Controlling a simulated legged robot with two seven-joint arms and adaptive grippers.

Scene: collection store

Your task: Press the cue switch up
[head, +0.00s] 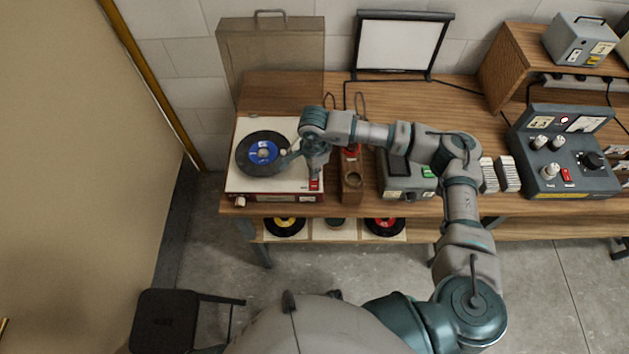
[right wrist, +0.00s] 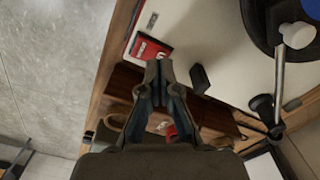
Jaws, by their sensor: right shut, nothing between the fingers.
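The turntable (head: 245,182) stands at the left end of the wooden bench, with a black record (head: 262,153) with a blue label on it. A red switch (head: 315,185), which looks like the cue switch, sits at the deck's front right corner. It also shows in the right wrist view (right wrist: 151,48), just beyond the fingertips. My right gripper (head: 318,168) is shut and empty, pointing down over that corner. Whether its tips touch the switch I cannot tell, and which way the switch is tipped is unclear. My left gripper is out of view.
The tonearm (right wrist: 280,85) lies close to the gripper. A control box (head: 565,150) is farther right. Records (head: 385,227) lie on the lower shelf.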

